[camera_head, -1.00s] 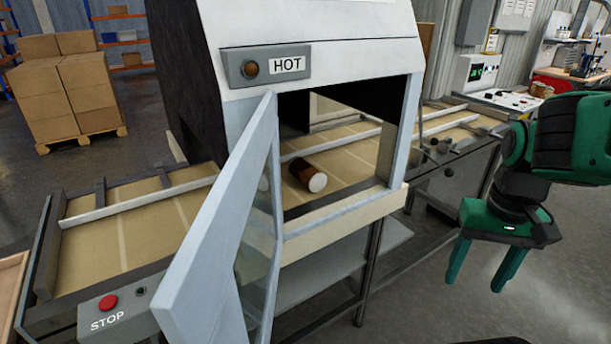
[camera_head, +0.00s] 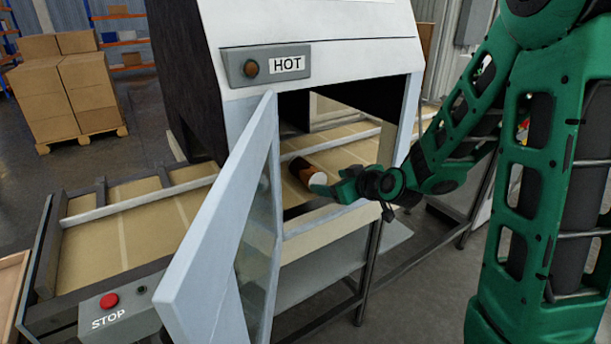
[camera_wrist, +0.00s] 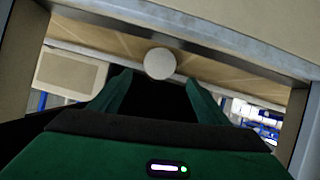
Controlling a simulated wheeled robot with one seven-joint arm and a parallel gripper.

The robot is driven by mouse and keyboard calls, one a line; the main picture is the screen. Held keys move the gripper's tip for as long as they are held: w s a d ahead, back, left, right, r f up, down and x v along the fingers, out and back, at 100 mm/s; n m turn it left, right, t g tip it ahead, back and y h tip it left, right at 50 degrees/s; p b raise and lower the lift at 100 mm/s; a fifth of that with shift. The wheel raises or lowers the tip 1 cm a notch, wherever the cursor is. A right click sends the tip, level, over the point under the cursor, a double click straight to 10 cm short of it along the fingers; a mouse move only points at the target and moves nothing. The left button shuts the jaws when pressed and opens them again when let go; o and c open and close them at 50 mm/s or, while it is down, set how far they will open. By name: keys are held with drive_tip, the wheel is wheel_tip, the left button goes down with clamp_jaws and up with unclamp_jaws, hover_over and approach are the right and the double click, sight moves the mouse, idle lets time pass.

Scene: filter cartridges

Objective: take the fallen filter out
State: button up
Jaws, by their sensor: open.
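The fallen filter (camera_head: 303,170) is a brown cylinder with a pale end cap, lying on its side on the belt inside the hot chamber. Its round pale end (camera_wrist: 159,63) faces me in the wrist view, just beyond and between my fingers. My gripper (camera_head: 322,186) is at the chamber's open doorway, partly in front of the filter. In the wrist view my gripper (camera_wrist: 158,83) is open, with its two green fingers apart and nothing held. The filter's length behind its cap is hidden in the wrist view.
The chamber door (camera_head: 222,220) stands open at the left of the doorway. A guide rail (camera_head: 345,140) runs behind the filter. The doorway frame (camera_wrist: 255,40) is close around my wrist. A STOP box (camera_head: 118,309) sits at the front left.

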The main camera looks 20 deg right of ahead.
sight(311, 174)
drive_tip(key=shift+w+a+r+t, duration=0.15)
drive_tip(key=shift+w+a+t, duration=0.2)
drive_tip(key=shift+w, duration=0.3)
drive_tip(key=x, duration=1)
drive_tip(key=shift+w, duration=0.3)
drive_tip(key=c, duration=1.2)
